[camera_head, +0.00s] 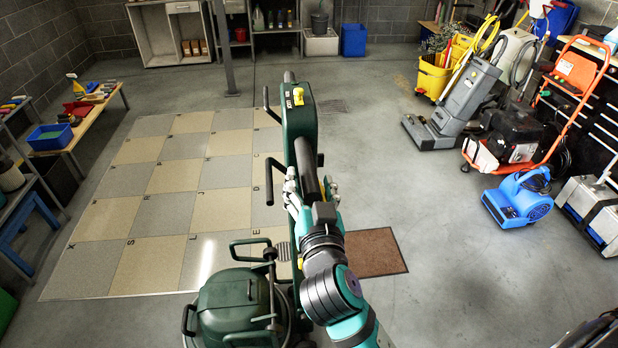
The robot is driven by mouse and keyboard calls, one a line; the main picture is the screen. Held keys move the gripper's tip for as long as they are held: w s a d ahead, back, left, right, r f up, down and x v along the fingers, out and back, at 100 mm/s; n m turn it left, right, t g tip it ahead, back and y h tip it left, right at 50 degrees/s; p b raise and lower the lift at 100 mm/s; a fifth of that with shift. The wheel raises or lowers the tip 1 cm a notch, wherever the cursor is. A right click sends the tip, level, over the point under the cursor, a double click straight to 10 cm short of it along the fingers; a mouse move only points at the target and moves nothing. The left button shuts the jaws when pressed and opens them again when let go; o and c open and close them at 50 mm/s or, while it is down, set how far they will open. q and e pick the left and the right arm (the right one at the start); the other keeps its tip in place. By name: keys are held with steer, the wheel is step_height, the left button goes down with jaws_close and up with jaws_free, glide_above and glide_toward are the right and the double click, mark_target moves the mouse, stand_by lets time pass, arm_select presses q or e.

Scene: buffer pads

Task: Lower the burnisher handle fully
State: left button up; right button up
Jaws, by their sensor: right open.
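The burnisher is dark green, with its rounded body (235,305) at the bottom centre. Its long handle (299,115) rises from the lower middle of the picture to a green control head with a yellow switch and black side grips. My right gripper (311,183) is at the dark shaft below the control head, with a finger showing on either side of it. It is open; whether its fingers touch the shaft cannot be told. My right wrist hides the lower part of the handle. My left gripper is out of view.
A checkered tile floor panel (140,205) lies to the left, and a brown mat (375,252) lies right of my arm. A blue blower (520,200), a grey floor machine (465,95) and an orange cart (575,70) stand at the right. Open concrete floor lies between.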

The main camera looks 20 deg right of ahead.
steer(key=shift+s, duration=0.1)
steer(key=shift+c, duration=1.3)
jaws_close()
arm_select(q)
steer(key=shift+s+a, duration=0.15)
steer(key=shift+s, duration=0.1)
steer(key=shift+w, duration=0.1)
arm_select(e)
steer(key=shift+d, duration=0.1)
